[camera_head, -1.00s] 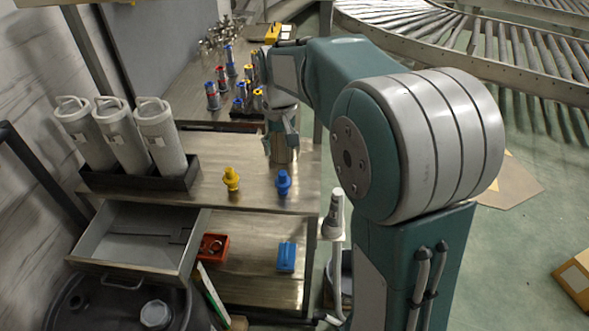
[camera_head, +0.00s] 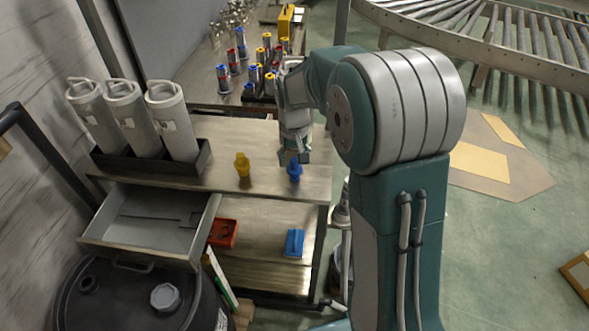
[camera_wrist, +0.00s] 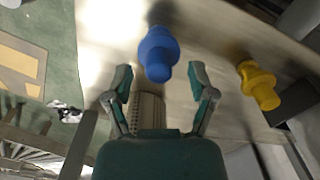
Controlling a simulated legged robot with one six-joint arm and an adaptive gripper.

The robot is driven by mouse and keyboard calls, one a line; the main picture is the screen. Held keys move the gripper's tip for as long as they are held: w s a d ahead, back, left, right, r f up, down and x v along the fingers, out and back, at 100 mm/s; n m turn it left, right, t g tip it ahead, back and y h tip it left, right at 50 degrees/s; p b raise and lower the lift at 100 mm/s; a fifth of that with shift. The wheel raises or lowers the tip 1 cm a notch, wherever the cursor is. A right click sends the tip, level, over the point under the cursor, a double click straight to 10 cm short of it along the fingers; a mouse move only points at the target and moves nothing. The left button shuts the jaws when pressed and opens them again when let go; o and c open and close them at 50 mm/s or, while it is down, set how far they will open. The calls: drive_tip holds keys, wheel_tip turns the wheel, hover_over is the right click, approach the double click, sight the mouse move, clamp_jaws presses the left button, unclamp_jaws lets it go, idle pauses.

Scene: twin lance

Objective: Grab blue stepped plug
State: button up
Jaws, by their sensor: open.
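The blue stepped plug (camera_head: 294,172) stands on the wooden bench top near its right end. In the wrist view the blue plug (camera_wrist: 158,54) shows ahead of and partly between my fingertips, with space on both sides. My gripper (camera_head: 293,158) is open and empty, just behind and above the plug in the head view. Both spread fingers of my gripper (camera_wrist: 160,80) show in the wrist view, apart from the plug. A yellow stepped plug (camera_head: 242,165) stands left of the blue one; it also shows at right in the wrist view (camera_wrist: 259,86).
A black rack (camera_head: 150,163) with grey canisters stands at the bench's left. An open drawer (camera_head: 150,222) sticks out below. A red bin (camera_head: 224,233) and blue box (camera_head: 294,243) lie on the lower shelf. Several coloured cylinders stand behind. The bench around the plugs is clear.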

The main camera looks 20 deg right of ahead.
drive_tip(key=shift+f, duration=0.85)
clamp_jaws()
drive_tip(key=shift+r, duration=0.45)
wheel_tip(320, 180, up, 2)
drive_tip(key=shift+r, duration=0.2)
drive_tip(key=s+d+r, duration=0.1)
drive_tip(key=s+r, duration=0.8)
drive_tip(key=s, duration=0.5)
drive_tip(key=shift+r, duration=0.4)
